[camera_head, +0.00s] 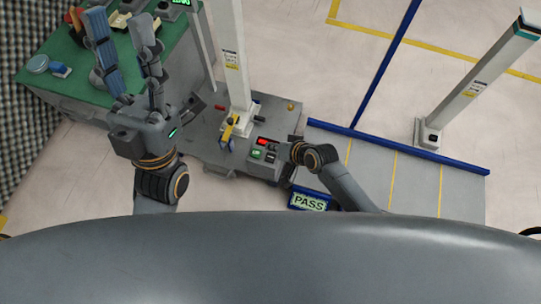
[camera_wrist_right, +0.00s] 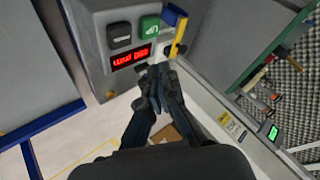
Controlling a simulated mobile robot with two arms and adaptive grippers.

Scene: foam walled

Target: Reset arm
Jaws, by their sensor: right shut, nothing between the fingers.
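My right gripper (camera_head: 296,140) is beside the grey control box (camera_head: 262,160) on the grey bench. In the right wrist view its two dark fingers (camera_wrist_right: 157,85) are together and empty, just below the box's red-lit display (camera_wrist_right: 131,57). A gap or contact with the box is hard to judge. My left gripper (camera_head: 140,90) reaches over the green-topped table at the upper left.
The green table (camera_head: 70,75) carries several small items. A white post (camera_head: 232,60) with a yellow lever (camera_head: 229,130) stands behind the box. A PASS sign (camera_head: 309,201) is in front. A second post (camera_head: 470,85) stands at the right beside blue-edged grey panels (camera_head: 400,175). Open floor lies beyond.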

